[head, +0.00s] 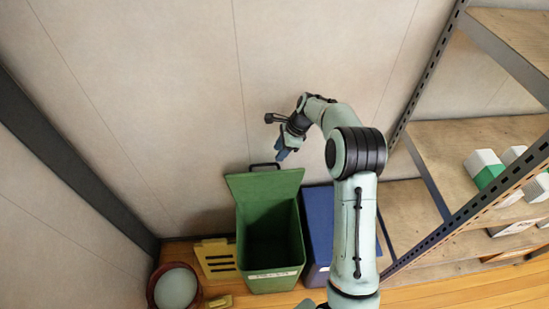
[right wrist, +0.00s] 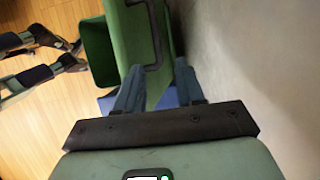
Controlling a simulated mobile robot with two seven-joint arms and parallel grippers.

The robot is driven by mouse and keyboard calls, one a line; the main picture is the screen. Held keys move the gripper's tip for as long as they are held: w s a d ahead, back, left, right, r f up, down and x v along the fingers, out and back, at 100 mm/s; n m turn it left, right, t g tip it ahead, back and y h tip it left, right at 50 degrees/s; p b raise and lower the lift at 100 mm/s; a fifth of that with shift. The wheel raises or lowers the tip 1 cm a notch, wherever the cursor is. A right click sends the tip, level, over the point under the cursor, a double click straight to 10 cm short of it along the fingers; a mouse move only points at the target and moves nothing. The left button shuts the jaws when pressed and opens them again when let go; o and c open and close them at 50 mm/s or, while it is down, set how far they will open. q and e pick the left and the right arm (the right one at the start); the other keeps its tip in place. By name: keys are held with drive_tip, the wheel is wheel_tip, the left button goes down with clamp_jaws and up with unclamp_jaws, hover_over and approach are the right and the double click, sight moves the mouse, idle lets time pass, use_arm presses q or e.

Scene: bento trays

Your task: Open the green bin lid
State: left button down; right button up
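The green bin (head: 270,276) stands on the floor by the wall with its dark inside showing. Its green lid (head: 262,185) is raised and tilted back, with a black handle (head: 264,166) on its far edge. The lid (right wrist: 134,30) and the handle (right wrist: 153,65) also show in the right wrist view. My right gripper (head: 281,155) is just above and to the right of the handle. In the right wrist view its blue fingers (right wrist: 157,72) are spread apart near the handle, with nothing visibly held. My left gripper cannot be made out.
A blue bin (head: 318,225) stands right beside the green one, partly hidden by my right arm. A yellow slotted panel (head: 216,258) and a round red-rimmed container (head: 174,288) are on the left. A metal shelf (head: 470,142) with several boxes stands on the right.

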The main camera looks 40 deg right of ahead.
drive_tip(key=v, duration=0.6)
drive_tip(key=shift+s+f, duration=0.1)
idle(0.4)
